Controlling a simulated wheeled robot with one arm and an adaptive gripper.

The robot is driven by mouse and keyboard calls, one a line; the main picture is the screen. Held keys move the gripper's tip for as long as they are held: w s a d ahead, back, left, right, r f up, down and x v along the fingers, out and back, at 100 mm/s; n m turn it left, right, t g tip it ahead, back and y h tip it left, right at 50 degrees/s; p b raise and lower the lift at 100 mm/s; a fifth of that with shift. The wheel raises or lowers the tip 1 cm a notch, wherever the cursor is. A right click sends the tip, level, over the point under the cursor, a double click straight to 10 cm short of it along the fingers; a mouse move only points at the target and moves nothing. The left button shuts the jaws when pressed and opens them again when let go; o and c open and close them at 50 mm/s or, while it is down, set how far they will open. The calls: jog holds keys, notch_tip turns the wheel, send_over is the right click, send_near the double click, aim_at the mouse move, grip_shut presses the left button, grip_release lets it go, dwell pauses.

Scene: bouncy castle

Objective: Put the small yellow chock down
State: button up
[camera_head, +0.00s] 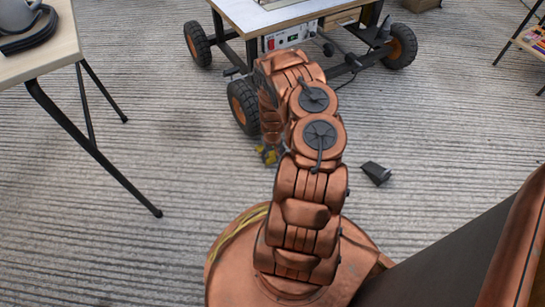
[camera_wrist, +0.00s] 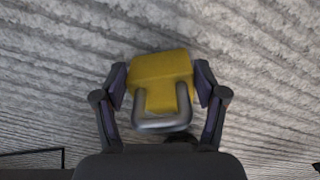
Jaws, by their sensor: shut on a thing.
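The small yellow chock (camera_wrist: 160,68) is between the two fingers of my gripper (camera_wrist: 161,84) in the wrist view. The fingers press on its left and right sides. A grey metal handle loop shows on the chock's near side. In the head view, a bit of the yellow chock (camera_head: 270,156) shows low beside the cart's front wheel, mostly hidden by my arm. Ridged grey floor lies beyond the chock in the wrist view. I cannot tell whether the chock touches the floor.
A wheeled cart (camera_head: 284,22) with black and orange wheels (camera_head: 243,106) stands just past my gripper. A dark wedge-shaped block (camera_head: 376,173) lies on the floor to the right. A table (camera_head: 40,45) with black legs stands at left. Floor between the table and my arm is clear.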

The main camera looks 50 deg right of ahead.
jog(key=shift+f, duration=0.1)
jog(key=o, duration=1.4)
jog(key=w+a+r+n+p, duration=0.1)
jog(key=a+r+p, duration=0.2)
jog(key=r, duration=1)
jog(key=w+a+r+p, duration=0.1)
jog(key=a+r+p, duration=0.25)
jog(key=r, duration=0.95)
jog(key=s+a+r+n+g, duration=0.15)
jog(key=s+a+r, duration=0.25)
jog(key=a+r, duration=1)
jog(key=s+a+r+n, duration=0.1)
jog(key=s+a+r, duration=0.3)
jog(key=s, duration=0.3)
jog(key=s+a+r+n+g, duration=0.1)
jog(key=s+a+r, duration=0.4)
jog(key=s+a, duration=0.1)
jog(key=s+a+r+n+g+b, duration=0.1)
jog(key=s+a+r, duration=0.4)
jog(key=s, duration=0.4)
jog(key=shift+r+n, duration=0.25)
